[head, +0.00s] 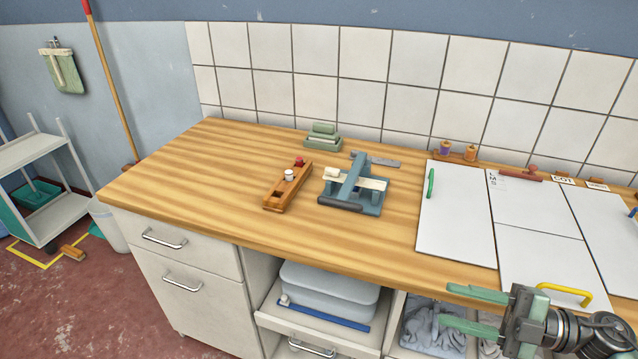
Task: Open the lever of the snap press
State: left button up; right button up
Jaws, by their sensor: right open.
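The snap press (372,199) is a blue-grey device standing on the wooden worktop, left of the white boards. Its lever (350,182) is a blue-grey arm running from the back toward the front, and it lies low over the base. A dark bar-shaped grip (340,204) crosses the lever's front end. A pale strip lies across the press under the arm. My right gripper (446,305) has green fingers spread apart and empty. It is at the lower right, in front of the worktop edge, well apart from the press. My left gripper is out of view.
A wooden holder (280,191) with red and white pieces stands just left of the press. A green stack (322,136) and a grey metal plate (386,162) lie behind. White boards (455,229) cover the right. An open drawer (310,338) juts out below. The worktop's left is clear.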

aim_at(341, 202)
jog(key=i+j, duration=0.7)
jog(key=i, duration=0.1)
